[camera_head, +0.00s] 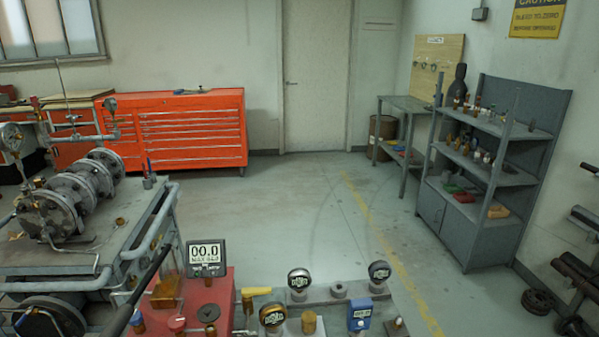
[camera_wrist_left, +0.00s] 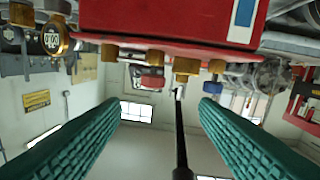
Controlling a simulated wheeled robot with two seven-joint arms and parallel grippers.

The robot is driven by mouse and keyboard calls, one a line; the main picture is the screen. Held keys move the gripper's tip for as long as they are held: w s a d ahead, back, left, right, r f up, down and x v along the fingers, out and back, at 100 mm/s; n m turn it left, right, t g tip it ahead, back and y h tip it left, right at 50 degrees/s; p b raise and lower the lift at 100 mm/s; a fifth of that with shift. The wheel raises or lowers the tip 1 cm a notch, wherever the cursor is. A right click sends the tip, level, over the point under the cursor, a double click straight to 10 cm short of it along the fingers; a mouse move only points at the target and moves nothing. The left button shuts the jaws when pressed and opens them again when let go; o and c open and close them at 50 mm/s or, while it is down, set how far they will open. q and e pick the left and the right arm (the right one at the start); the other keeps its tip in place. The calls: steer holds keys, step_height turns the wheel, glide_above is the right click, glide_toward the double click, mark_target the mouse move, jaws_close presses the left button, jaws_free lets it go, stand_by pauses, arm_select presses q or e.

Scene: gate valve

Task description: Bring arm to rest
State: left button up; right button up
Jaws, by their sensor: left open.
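My left gripper (camera_wrist_left: 160,103) shows in the left wrist view as two green ribbed fingers, wide apart. A thin black rod (camera_wrist_left: 180,135) runs lengthwise between them, nearer the right finger; I cannot tell whether anything touches it. The fingers point toward a red box (camera_wrist_left: 160,20) with brass fittings (camera_wrist_left: 187,68), seen upside down at the top. In the head view I cannot make out the left gripper. A dark rod (camera_head: 150,285) slants there beside the red box (camera_head: 215,300), which carries a display reading 00.0 (camera_head: 205,256). My right gripper is in neither view.
Round gauges (camera_head: 298,282) and a blue fitting (camera_head: 359,315) stand at the front. A metal cart (camera_head: 75,258) with flanged piping (camera_head: 60,205) is at left. An orange tool cabinet (camera_head: 190,130) and grey shelves (camera_head: 490,165) stand farther off. The middle floor is clear.

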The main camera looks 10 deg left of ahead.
arm_select(q)
steer(key=s+f+n+g+y, duration=0.5)
steer(key=n+g, duration=0.3)
steer(key=n, duration=1.3)
steer(key=s+d+f+n+g+h, duration=0.3)
steer(key=s+d+n+g+h, duration=0.4)
steer(key=s+d+n, duration=0.4)
step_height(320, 180, down, 29)
steer(key=s+m+h, duration=0.1)
steer(key=m, duration=0.1)
steer(key=s+a+f+g, duration=0.1)
steer(key=s+a+f, duration=0.1)
steer(key=s+f, duration=1.1)
steer(key=shift+s+a+f+g, duration=0.2)
steer(key=shift+s+f+g, duration=0.2)
steer(key=shift+s, duration=0.85)
